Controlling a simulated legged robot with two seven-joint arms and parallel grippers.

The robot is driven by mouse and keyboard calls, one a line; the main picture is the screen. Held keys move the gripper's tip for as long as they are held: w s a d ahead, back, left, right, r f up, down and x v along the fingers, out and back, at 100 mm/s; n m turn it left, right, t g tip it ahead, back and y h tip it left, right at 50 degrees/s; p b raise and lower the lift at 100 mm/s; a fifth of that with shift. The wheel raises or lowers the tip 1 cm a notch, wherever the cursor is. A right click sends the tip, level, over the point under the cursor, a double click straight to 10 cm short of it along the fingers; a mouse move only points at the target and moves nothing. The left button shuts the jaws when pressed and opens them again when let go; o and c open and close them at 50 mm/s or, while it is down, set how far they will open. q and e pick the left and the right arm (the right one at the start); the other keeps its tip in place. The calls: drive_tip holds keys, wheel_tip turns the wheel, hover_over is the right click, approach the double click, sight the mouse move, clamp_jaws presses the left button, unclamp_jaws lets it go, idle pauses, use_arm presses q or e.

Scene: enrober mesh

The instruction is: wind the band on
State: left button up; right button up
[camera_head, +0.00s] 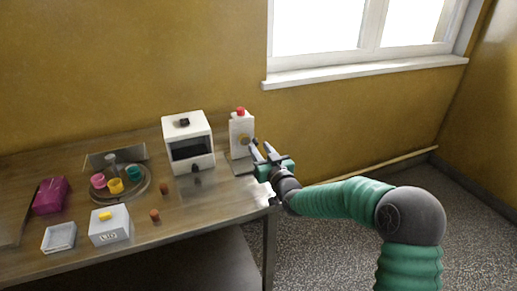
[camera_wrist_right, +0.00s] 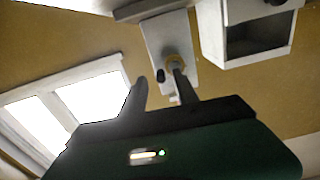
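A white upright unit (camera_head: 236,147) stands at the table's right end, with a red button (camera_head: 240,111) on top and a brass-coloured knob (camera_head: 244,139) on its front. In the right wrist view the picture is upside down; the knob (camera_wrist_right: 174,62) shows with a dark peg (camera_wrist_right: 160,76) beside it. My right gripper (camera_head: 261,149) is just in front of the unit. Its two fingers are apart with nothing between them; one finger overlaps the knob in the wrist view (camera_wrist_right: 160,88), contact unclear. I cannot pick out a band. My left gripper is out of view.
A white box with a dark opening (camera_head: 186,130) stands left of the unit. Further left are a round tray with coloured cups (camera_head: 117,185), a white "LID" box (camera_head: 110,226), a magenta box (camera_head: 51,195) and small brown pieces (camera_head: 155,214). The table's front right is mostly clear.

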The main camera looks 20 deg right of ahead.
drive_tip(key=shift+w, duration=0.85)
drive_tip(key=shift+c, duration=0.2)
clamp_jaws()
